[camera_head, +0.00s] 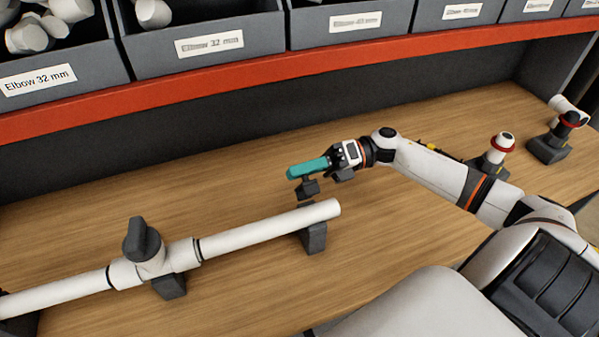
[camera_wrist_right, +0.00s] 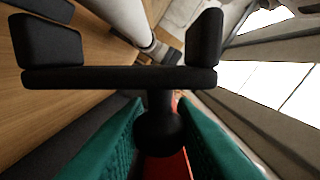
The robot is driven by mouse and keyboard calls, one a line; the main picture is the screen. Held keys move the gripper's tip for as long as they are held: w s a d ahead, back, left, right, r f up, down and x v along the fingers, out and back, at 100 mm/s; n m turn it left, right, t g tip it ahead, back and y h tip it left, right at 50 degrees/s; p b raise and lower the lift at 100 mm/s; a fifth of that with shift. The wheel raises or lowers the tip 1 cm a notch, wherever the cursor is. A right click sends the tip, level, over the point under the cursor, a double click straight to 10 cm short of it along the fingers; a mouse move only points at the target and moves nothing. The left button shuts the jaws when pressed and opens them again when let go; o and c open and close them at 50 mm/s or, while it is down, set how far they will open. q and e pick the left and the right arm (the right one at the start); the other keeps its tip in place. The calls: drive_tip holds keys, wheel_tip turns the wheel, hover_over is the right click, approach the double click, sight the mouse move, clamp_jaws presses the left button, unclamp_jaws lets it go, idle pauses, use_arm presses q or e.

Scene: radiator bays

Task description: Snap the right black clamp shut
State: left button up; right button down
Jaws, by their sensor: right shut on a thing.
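The right black clamp (camera_head: 314,238) stands on the bench under the right end of the white pipe (camera_head: 270,226). A small dark part of it shows just behind the pipe. My right gripper (camera_head: 302,170), with teal fingers, is above and behind that pipe end. In the right wrist view the fingers (camera_wrist_right: 158,143) are shut around a round black knob. The knob's stem joins a black bar (camera_wrist_right: 115,77) with a pad at each end. A dark piece also shows just below the fingers in the head view. Whether it joins the clamp is hard to tell. My left gripper is not in view.
A tee with a black handle (camera_head: 140,240) sits in the pipe run, over another black support (camera_head: 169,286). Fittings in black holders stand at the right, one with a red ring (camera_head: 502,142). Labelled grey bins (camera_head: 205,42) line the red-edged shelf behind.

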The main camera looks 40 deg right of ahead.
drive_tip(key=s+n+b, duration=0.2)
drive_tip(key=n+b, duration=0.1)
drive_tip(key=b, duration=0.1)
drive_tip(key=s+a+f+n+b, duration=0.1)
drive_tip(key=s+n+b, duration=0.1)
drive_tip(key=b, duration=0.3)
drive_tip(key=s+f+n+b, duration=0.1)
drive_tip(key=n+b, duration=0.3)
drive_tip(key=b, duration=0.1)
drive_tip(key=shift+s+a, duration=0.2)
drive_tip(key=shift+s, duration=0.2)
drive_tip(key=shift+s+n+b, duration=0.2)
drive_tip(key=shift+n+b, duration=0.3)
drive_tip(key=shift+b, duration=0.15)
drive_tip(key=shift+r, duration=0.1)
drive_tip(key=c, duration=1.2)
unclamp_jaws()
wheel_tip(320, 180, up, 10)
